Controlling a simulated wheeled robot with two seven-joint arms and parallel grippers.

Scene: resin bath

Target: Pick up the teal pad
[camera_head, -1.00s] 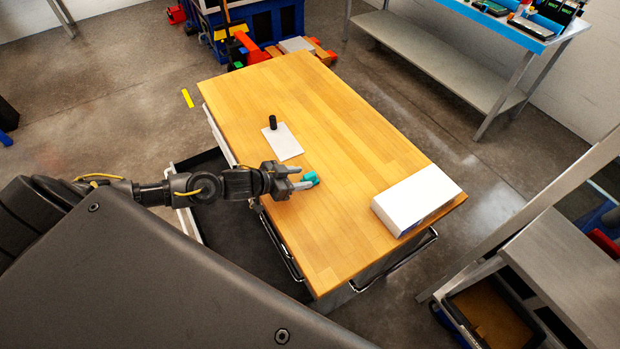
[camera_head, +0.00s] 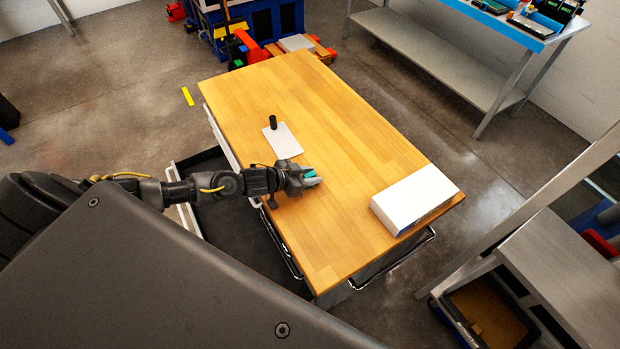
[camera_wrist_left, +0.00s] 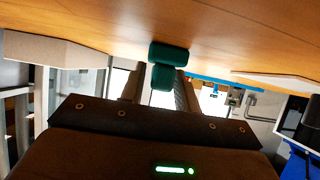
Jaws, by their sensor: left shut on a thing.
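The teal pad (camera_head: 310,173) is at the left part of the wooden table top (camera_head: 345,130), between the fingers of my left gripper (camera_head: 311,180). In the left wrist view the teal pad (camera_wrist_left: 169,54) shows as two rounded teal parts close to the wooden surface. My left gripper is shut on it, and the fingers hide part of it in the head view. I cannot tell whether the pad touches the table. My right gripper is not in view.
A white sheet (camera_head: 284,143) with a black cylinder (camera_head: 273,122) at its edge lies behind the gripper. A white box (camera_head: 414,199) stands at the table's right end. An open dark drawer (camera_head: 235,225) is below the arm. The table's middle is clear.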

